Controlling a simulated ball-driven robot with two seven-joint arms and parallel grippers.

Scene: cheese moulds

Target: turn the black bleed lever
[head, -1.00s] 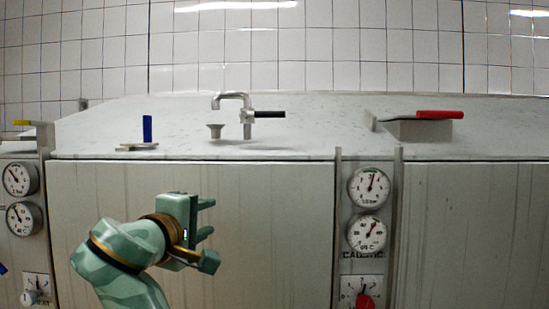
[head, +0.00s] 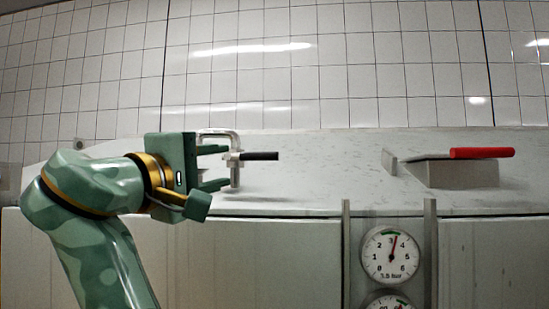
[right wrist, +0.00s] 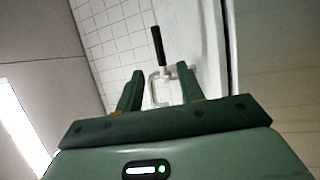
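The black bleed lever (head: 259,156) points right from a small metal valve on a bent silver pipe (head: 219,133) above the pale worktop. In the right wrist view the lever (right wrist: 158,46) points up, beyond the fingertips, with its silver pipe (right wrist: 153,88) seen between the fingers. My right gripper (head: 225,167) is open and empty, its fingers pointing right toward the valve. It also shows in the right wrist view (right wrist: 161,75). In the head view the fingers overlap the pipe's left side; I cannot tell whether they touch. The lever's grip is clear of the fingers. My left gripper is not in view.
A red lever (head: 482,153) lies above a grey block (head: 463,173) at the right. A round gauge (head: 391,254) sits on the front panel between upright rails. A white tiled wall (head: 360,60) stands behind. The worktop (head: 330,180) between the two levers is clear.

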